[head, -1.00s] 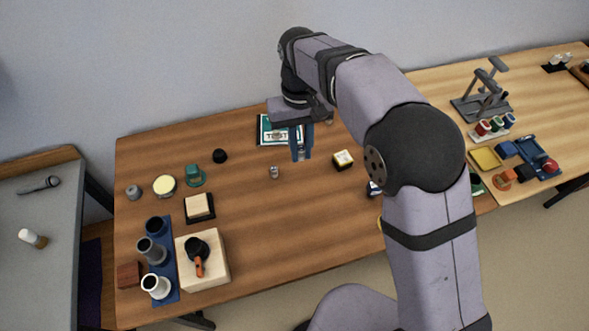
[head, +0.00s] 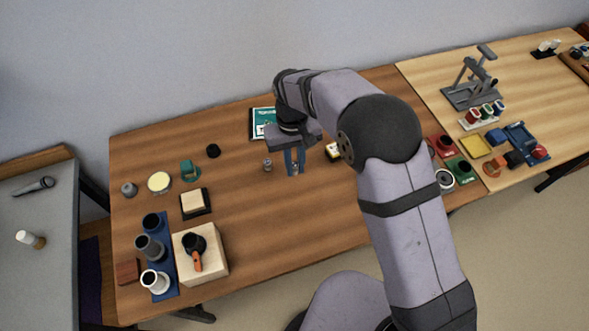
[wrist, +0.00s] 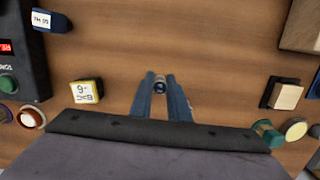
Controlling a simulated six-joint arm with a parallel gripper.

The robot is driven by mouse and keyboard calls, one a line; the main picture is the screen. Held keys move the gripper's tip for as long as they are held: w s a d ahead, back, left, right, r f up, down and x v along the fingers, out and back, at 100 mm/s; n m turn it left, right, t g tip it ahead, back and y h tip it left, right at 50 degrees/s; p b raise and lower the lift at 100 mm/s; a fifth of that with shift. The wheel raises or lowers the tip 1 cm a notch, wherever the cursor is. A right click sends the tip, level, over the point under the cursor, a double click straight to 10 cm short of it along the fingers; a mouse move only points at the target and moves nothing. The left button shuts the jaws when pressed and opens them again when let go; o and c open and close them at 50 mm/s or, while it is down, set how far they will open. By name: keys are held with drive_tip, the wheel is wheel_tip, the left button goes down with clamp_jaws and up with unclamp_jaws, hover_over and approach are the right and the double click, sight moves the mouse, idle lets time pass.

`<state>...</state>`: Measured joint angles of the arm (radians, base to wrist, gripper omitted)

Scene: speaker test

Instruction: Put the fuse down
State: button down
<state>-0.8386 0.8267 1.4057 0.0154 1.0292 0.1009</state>
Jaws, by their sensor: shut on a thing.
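My gripper (head: 294,166) is over the middle of the brown wooden table (head: 240,225), fingers pointing down. It is shut on the fuse, a small silvery piece (head: 294,169) between the blue fingertips. In the wrist view the fuse (wrist: 160,85) shows as a small round-ended piece with a dark centre, held at the tips of my gripper (wrist: 160,82). I cannot tell whether it touches the table.
A small metal cylinder (head: 267,165) stands just left of my gripper. A wood-topped black block (head: 195,203) is further left. The table in front is clear.

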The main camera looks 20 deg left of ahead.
sight(295, 173)
drive_tip(key=shift+f+p, duration=0.45)
drive_tip(key=shift+f, duration=1.5)
drive_tip(key=shift+f, duration=0.1)
drive_tip(key=c, duration=1.7)
unclamp_jaws()
drive_tip(key=shift+w+a+r+b, duration=0.15)
drive_tip(key=shift+r+b, duration=0.3)
drive_tip(key=shift+r, duration=1.6)
drive_tip(key=shift+w+a+r+b, duration=0.2)
drive_tip(key=shift+r+b, duration=0.3)
drive_tip(key=shift+r, duration=1.5)
drive_tip(key=shift+w+a+r+b, duration=0.15)
drive_tip(key=shift+r+b, duration=0.3)
drive_tip(key=shift+r, duration=1.6)
drive_tip(key=shift+d, duration=0.1)
